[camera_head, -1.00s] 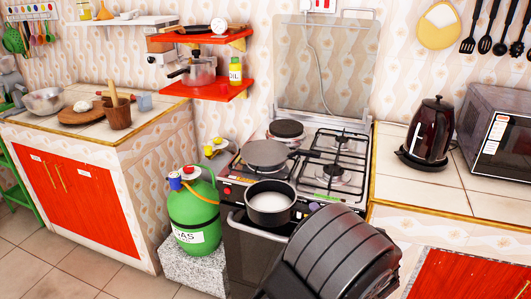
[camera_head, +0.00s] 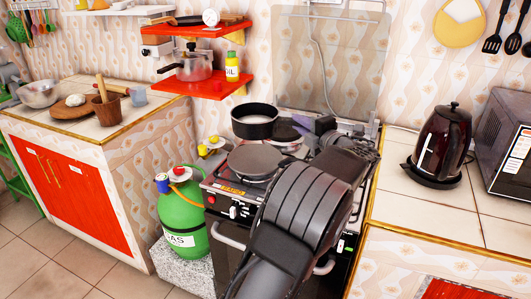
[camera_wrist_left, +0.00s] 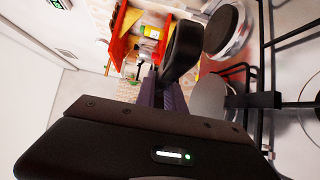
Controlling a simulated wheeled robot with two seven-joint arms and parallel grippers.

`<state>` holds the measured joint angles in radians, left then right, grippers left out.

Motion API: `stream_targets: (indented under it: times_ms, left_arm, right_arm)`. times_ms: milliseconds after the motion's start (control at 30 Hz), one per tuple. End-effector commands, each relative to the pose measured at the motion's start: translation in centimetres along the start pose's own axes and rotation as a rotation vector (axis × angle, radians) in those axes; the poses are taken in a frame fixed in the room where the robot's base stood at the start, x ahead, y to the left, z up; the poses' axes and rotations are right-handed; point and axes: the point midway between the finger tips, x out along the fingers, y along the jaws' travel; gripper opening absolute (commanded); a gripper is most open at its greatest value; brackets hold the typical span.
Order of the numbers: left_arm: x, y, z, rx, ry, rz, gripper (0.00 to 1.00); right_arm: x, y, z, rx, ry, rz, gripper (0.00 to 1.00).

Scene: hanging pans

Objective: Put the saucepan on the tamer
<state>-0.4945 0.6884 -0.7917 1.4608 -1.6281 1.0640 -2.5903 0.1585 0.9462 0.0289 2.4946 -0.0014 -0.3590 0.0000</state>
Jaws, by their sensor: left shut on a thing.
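The saucepan (camera_head: 255,126) is black and deep with a pale inside. My left gripper (camera_head: 318,126) is shut on its handle, which is mostly hidden, and holds it in the air over the back left of the stove. The saucepan's dark side (camera_wrist_left: 182,52) shows beyond the fingers in the left wrist view. The tamer (camera_head: 254,161), a flat grey disc, lies on the front left of the stove, below and in front of the saucepan. It also shows in the left wrist view (camera_wrist_left: 207,98) with its dark handle. My right gripper is not in view.
A hotplate (camera_head: 285,133) is at the back left of the stove, partly hidden. A green gas bottle (camera_head: 182,217) stands left of the stove. A red shelf (camera_head: 203,86) with a pressure cooker is at the back left. A kettle (camera_head: 437,145) stands on the right counter.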

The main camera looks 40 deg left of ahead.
Motion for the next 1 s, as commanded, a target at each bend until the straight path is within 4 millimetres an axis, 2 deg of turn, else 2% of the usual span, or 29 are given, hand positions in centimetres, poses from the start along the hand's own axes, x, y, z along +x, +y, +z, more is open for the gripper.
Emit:
stream_targets:
  times_ms: [367, 467, 733, 1000]
  left_arm:
    - [0.0, -0.1, 0.0, 0.001, 0.001, 0.003, 0.00]
    - [0.1, -1.1, -0.1, 0.002, 0.001, 0.003, 0.00]
    - [0.4, -5.5, -0.3, 0.003, 0.001, 0.004, 0.00]
    - [0.4, -6.1, -0.3, -0.001, 0.001, 0.004, 0.00]
  right_arm:
    - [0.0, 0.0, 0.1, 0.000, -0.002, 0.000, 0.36]
    - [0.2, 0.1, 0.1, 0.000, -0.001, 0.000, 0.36]
    - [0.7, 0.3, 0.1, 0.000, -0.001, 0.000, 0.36]
    - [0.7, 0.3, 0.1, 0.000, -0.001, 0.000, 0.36]
